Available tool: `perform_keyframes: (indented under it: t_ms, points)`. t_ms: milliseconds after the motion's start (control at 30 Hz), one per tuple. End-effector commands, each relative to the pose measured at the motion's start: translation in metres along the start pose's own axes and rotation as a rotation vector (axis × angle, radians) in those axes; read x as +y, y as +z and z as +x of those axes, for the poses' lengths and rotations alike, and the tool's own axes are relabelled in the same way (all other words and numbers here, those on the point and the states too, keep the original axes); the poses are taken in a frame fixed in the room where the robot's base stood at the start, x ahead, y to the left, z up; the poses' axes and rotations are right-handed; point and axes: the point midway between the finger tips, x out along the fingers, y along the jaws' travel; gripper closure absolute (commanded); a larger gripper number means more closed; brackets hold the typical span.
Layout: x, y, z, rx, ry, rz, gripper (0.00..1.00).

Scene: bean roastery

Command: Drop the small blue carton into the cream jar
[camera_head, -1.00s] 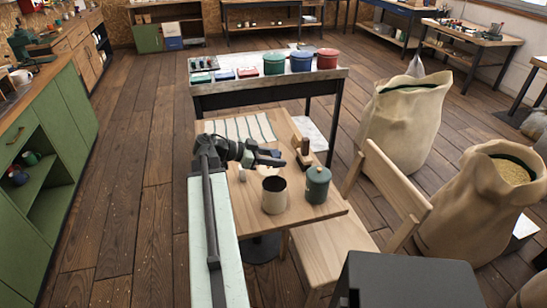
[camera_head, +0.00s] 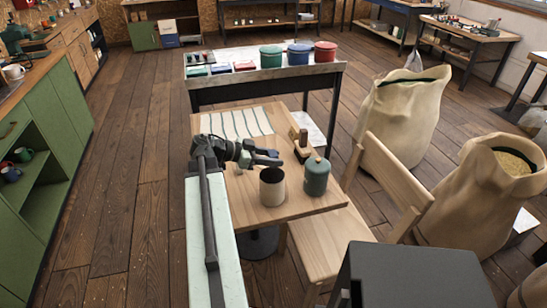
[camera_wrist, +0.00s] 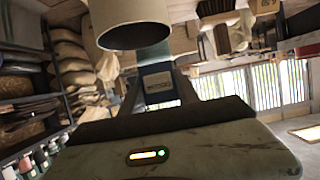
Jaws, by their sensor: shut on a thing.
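The cream jar (camera_head: 272,190) stands upright and open on the wooden table, its inside dark. My gripper (camera_head: 270,157) is just above and behind its rim in the head view, pointing right.
A teal lidded canister (camera_head: 316,178) stands close right of the jar. A striped cloth (camera_head: 236,123) covers the table's back left. A wooden chair (camera_head: 330,240) stands at the right. A bench with tins (camera_head: 271,57) is behind.

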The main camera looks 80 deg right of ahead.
Motion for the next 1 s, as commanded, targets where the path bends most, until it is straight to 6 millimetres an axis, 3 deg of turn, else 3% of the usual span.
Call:
perform_keyframes:
  t_ms: [167,200,267,300,633,1000]
  points:
    - [0.0,-0.001,0.0,0.0,0.0,0.0,1.0]
    - [0.0,-0.001,0.0,0.0,0.0,0.0,0.57]
    - [0.0,-0.001,0.0,0.0,0.0,0.0,0.4]
    - [0.0,-0.001,0.0,0.0,0.0,0.0,0.37]
    - [0.0,-0.002,-0.004,0.0,-0.001,0.0,0.37]
    - [-0.001,-0.003,-0.07,0.0,-0.002,-0.001,0.37]
